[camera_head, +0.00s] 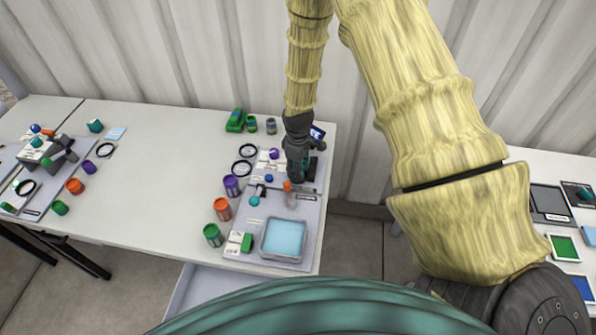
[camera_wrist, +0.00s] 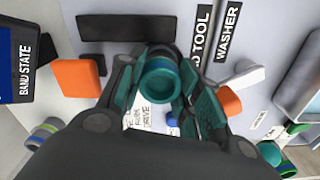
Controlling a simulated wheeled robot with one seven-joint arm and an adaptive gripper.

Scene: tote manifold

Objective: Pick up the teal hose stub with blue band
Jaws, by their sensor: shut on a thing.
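The teal hose stub (camera_wrist: 159,82) with a blue band is between the two teal-padded fingers of my gripper (camera_wrist: 158,100) in the wrist view. The fingers are shut on it from both sides. Its round end faces the camera, and its far end is hidden. In the head view my gripper (camera_head: 297,178) points down over the grey board near the table's right edge. The stub cannot be made out there behind the fingers. Whether it touches the board is not clear.
A tray with a light blue base (camera_head: 284,238) sits at the board's front. Purple (camera_head: 231,186), orange (camera_head: 222,209) and green (camera_head: 213,235) cylinders stand at its left. An orange block (camera_wrist: 78,78) is close to my left finger. The table's middle is clear.

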